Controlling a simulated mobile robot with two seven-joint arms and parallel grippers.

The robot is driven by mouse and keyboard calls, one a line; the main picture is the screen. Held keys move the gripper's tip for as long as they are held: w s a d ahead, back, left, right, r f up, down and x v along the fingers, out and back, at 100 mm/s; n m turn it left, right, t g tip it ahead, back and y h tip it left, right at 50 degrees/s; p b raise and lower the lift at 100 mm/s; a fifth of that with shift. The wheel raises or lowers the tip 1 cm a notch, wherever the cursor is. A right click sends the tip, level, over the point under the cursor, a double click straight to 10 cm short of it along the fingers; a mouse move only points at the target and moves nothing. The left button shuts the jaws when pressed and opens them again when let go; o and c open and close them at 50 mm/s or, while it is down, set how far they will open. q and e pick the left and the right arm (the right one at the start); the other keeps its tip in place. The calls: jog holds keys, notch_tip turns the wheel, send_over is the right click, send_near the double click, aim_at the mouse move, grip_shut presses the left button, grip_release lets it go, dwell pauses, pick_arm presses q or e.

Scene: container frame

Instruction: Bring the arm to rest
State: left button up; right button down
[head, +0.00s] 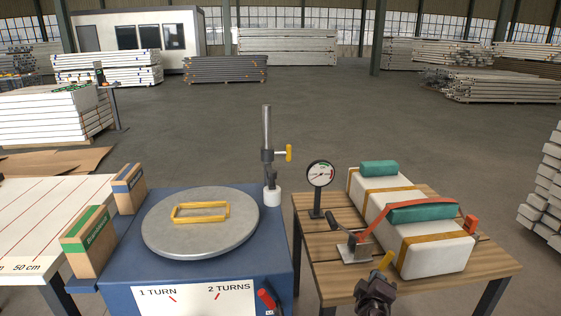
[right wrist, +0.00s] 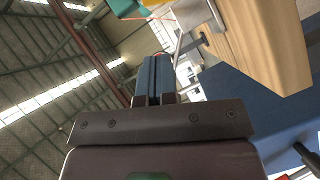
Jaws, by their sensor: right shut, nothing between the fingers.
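My right gripper (head: 376,288) is at the lower right of the head view, in front of the near edge of the wooden table. In the right wrist view its two fingers (right wrist: 154,75) are pressed together with nothing between them. A small yellow piece (head: 386,260) shows just above the gripper in the head view; I cannot tell what it belongs to. My left gripper is not in view.
The wooden table (head: 318,260) bears a white strapped pack (head: 435,258), a metal ratchet (head: 357,250) and a dial gauge (head: 320,174). A blue stand (head: 190,268) with a round grey plate (head: 160,235) is left. Open floor lies beyond.

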jog(key=s+a+r+m+t+y+p, duration=0.15)
jog(key=s+a+m+y+p, duration=0.3)
jog(key=s, duration=0.55)
pick_arm(q)
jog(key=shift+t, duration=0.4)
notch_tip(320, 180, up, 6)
jog(key=p, duration=0.2)
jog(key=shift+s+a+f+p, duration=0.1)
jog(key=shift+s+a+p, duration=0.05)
jog(key=shift+p, duration=0.15)
pick_arm(e)
jog(key=s+d+f+m+g+y, duration=0.1)
jog(key=s+f+g, duration=0.1)
jog(key=s, duration=1.1)
jog(key=s+d+f+m+g+y, duration=0.1)
jog(key=s+f, duration=0.3)
jog(key=s, duration=1)
jog(key=shift+s+d+f+m+g+y, duration=0.2)
jog(key=shift+d+m+g+y, duration=0.15)
jog(key=shift+d+g, duration=0.45)
